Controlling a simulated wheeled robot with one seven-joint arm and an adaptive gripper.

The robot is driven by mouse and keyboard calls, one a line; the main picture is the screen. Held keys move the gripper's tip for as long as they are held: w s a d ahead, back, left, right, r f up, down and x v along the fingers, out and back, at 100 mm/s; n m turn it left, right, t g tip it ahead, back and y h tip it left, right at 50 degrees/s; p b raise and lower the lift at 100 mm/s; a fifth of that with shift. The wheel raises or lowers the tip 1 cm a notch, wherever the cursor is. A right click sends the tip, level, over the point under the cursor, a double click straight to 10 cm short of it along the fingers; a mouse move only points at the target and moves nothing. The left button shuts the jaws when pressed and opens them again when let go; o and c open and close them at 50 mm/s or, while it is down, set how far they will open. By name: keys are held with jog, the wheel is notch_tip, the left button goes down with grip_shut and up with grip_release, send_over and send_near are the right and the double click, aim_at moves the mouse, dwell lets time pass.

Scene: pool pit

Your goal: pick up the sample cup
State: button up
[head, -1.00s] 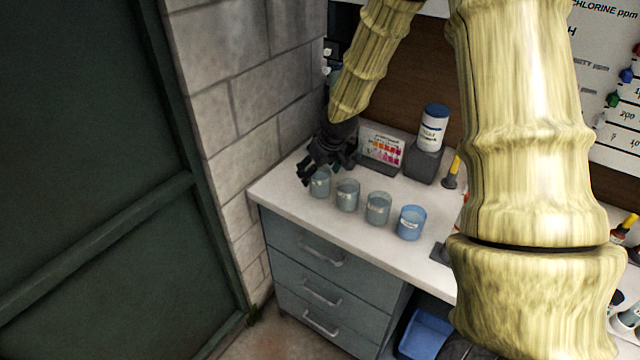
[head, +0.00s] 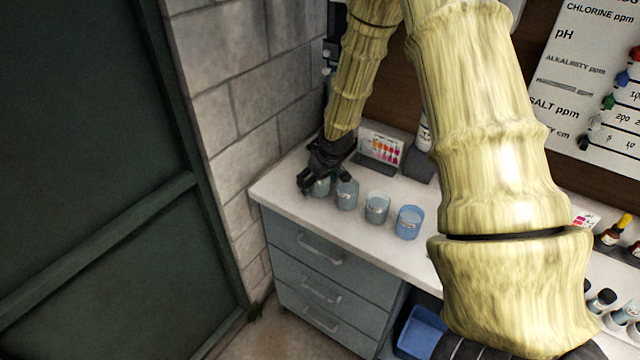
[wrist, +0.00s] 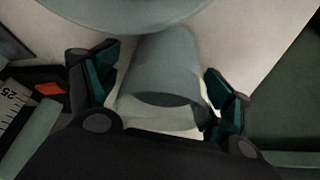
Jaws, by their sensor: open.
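A row of small cups stands on the white counter. The leftmost grey cup (head: 319,187) is partly hidden under my gripper (head: 312,180). In the wrist view a grey cup (wrist: 160,75) sits between the two spread fingers of my gripper (wrist: 162,78), with a gap visible at each side. The gripper is open. To the right in the head view stand a second grey cup (head: 346,195), a third grey cup (head: 376,208) and a bluer cup (head: 409,223) with a pale label. Which of them the task means is not marked.
A colour chart (head: 380,147) stands behind the cups, beside a white bottle (head: 423,135) partly hidden by my arm. A block wall (head: 245,120) is close on the left. Drawers (head: 320,250) are under the counter (head: 285,190). Small bottles (head: 605,300) stand far right.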

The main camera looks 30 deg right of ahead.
jog(key=c, duration=1.3)
jog(key=shift+r, duration=0.15)
